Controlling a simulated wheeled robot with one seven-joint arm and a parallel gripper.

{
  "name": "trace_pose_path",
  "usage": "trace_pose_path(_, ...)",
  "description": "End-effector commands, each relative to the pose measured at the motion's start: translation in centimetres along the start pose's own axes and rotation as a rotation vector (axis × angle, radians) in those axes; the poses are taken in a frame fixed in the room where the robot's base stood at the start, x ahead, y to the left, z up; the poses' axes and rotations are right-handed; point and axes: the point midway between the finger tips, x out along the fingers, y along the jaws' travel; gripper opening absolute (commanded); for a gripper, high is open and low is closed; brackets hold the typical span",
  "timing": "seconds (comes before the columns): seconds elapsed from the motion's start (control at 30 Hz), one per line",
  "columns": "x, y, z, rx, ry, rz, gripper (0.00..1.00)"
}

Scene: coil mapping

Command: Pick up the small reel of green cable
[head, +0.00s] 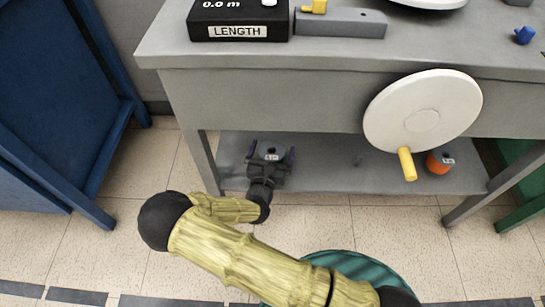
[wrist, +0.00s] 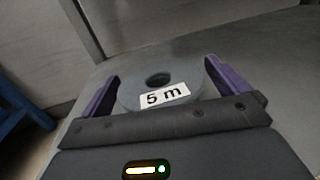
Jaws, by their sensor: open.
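A small reel (wrist: 187,78) with a round centre hole and a white "5 m" label lies flat on the lower shelf. My gripper (wrist: 162,80) is open, with one purple finger on each side of the reel. I cannot tell whether the fingers touch it. In the head view my gripper (head: 271,154) reaches onto the left part of the lower shelf, with the small dark reel (head: 271,157) between its fingers.
An orange reel (head: 437,164) sits on the lower shelf (head: 345,178) at the right. Above it a white crank disc (head: 405,110) with a yellow handle (head: 407,163) hangs on the bench front (head: 260,95). A blue frame (head: 55,100) stands left.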

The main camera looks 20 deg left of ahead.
Motion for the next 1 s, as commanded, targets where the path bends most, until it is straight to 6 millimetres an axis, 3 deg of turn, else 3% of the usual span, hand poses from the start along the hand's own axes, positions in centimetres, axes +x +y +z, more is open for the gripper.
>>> trace_pose_path(0.17, 0.0, -0.1, 0.0, 0.0, 0.0, -0.002, 0.98)
trace_pose_path(0.43, 0.0, 0.0, 0.0, 0.0, 0.0, -0.001, 0.45)
trace_pose_path(0.77, -0.1, 0.1, 0.3, 0.001, -0.002, 0.002, 0.45)
trace_pose_path(1.0, -0.1, 0.2, 2.0, 0.001, -0.002, 0.003, 0.45)
